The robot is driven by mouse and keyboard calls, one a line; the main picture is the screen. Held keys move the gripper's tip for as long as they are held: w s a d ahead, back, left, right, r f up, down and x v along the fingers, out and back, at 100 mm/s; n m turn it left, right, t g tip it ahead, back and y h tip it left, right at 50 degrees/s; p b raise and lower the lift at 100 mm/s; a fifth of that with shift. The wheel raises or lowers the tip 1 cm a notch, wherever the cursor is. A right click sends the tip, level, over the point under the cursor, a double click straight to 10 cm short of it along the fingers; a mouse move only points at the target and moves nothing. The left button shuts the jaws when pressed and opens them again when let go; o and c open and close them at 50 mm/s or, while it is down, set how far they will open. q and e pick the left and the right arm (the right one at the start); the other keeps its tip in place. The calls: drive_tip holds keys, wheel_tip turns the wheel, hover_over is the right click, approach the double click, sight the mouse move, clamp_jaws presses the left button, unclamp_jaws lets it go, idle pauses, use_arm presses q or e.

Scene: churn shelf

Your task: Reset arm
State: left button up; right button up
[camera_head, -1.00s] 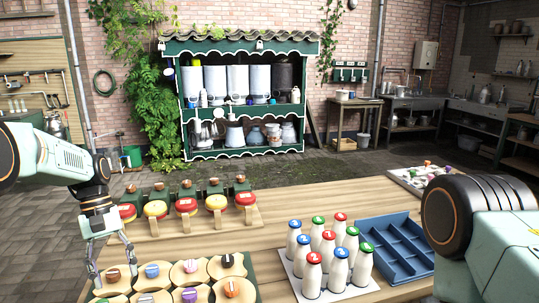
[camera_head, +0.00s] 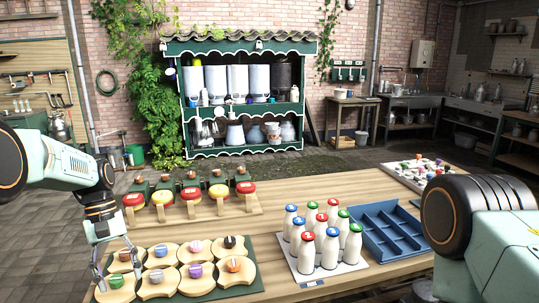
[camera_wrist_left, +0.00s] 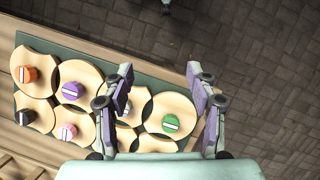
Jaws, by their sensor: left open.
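My left gripper (camera_head: 118,270) is open and points down over the left end of a dark green board (camera_head: 247,283) on the wooden table. Round-lobed wooden discs with coloured knobs lie on this board. In the left wrist view my left gripper (camera_wrist_left: 160,72) shows two spread fingers with nothing between their tips. A green knob (camera_wrist_left: 171,123) shows between the fingers, lower in the picture. It also shows in the head view (camera_head: 124,255). Whether a fingertip touches a disc cannot be told. My right gripper is not in view; part of my right arm shows at the right.
Behind the board stands a rack with red and yellow round tops (camera_head: 191,195). White bottles (camera_head: 330,252) with coloured caps stand on a white tray. A blue divided tray (camera_head: 375,247) lies right of them. A bare strip of table (camera_head: 280,205) runs behind the bottles.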

use_arm(q)
drive_tip(key=s+d+f+m+b, duration=0.15)
drive_tip(key=s+f, duration=0.25)
drive_tip(key=f, duration=0.4)
drive_tip(key=s+d+f+t+y+b, duration=0.1)
drive_tip(key=s+d+f+b, duration=0.2)
drive_tip(key=f, duration=0.5)
drive_tip(key=s+d+f+m+b, duration=0.1)
drive_tip(key=s+d+f, duration=0.1)
drive_tip(key=s+f, duration=0.5)
drive_tip(key=s+d+f+m+t+b, duration=0.1)
drive_tip(key=s+d+f+m+b, duration=0.1)
drive_tip(key=s, duration=0.9)
drive_tip(key=s+d+f+m+t+y+b, duration=0.1)
drive_tip(key=s+f+b, duration=0.3)
drive_tip(key=s+f, duration=0.3)
drive_tip(key=shift+s+d+f+m+t+y, duration=0.2)
drive_tip(key=shift+s+d+m+t+y, duration=0.15)
drive_tip(key=shift+s, duration=1.55)
